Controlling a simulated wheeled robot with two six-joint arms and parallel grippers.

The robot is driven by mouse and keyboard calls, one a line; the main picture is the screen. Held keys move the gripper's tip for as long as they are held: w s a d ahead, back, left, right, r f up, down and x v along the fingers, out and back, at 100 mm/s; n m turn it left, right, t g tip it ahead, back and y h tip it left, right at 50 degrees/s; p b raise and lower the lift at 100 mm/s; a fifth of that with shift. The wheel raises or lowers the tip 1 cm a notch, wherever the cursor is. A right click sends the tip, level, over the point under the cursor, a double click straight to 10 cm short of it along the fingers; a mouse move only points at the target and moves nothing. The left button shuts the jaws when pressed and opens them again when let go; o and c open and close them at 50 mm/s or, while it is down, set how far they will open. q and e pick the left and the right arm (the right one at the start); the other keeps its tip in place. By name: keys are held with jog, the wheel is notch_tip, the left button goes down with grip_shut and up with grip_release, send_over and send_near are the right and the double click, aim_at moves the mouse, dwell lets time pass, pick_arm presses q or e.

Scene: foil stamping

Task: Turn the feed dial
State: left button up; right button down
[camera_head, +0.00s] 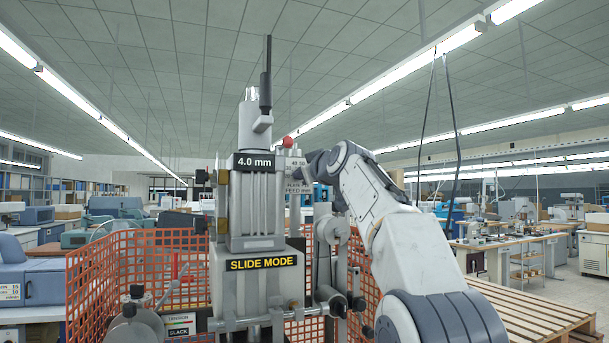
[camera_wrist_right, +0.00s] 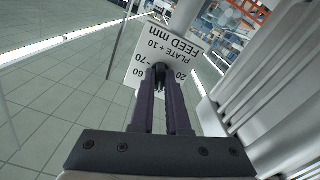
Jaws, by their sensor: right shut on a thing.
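The feed dial's white plate (camera_head: 297,172) is on the right side of the grey press column, marked FEED mm. In the right wrist view the plate (camera_wrist_right: 175,47) appears upside down, with PLATE + 10 and numbers such as 20, 60 and 70. My right gripper (camera_head: 312,164) reaches the plate from the right. In the wrist view its two dark fingers (camera_wrist_right: 160,72) close on the feed dial's small dark knob in front of the plate. The fingers hide most of the knob and part of the scale. My left gripper is not in view.
The press (camera_head: 260,205) carries a 4.0 mm label (camera_head: 254,162) and a SLIDE MODE label (camera_head: 262,263). A red ball knob (camera_head: 287,142) sits just above the plate. Orange mesh guards (camera_head: 125,280) flank the press. A wooden pallet (camera_head: 530,318) lies at lower right.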

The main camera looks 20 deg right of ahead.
jog(key=c, duration=0.9)
grip_release()
jog(key=s+b, duration=0.5)
jog(key=s, duration=0.5)
jog(key=shift+s+d, duration=0.2)
jog(key=shift+s, duration=0.05)
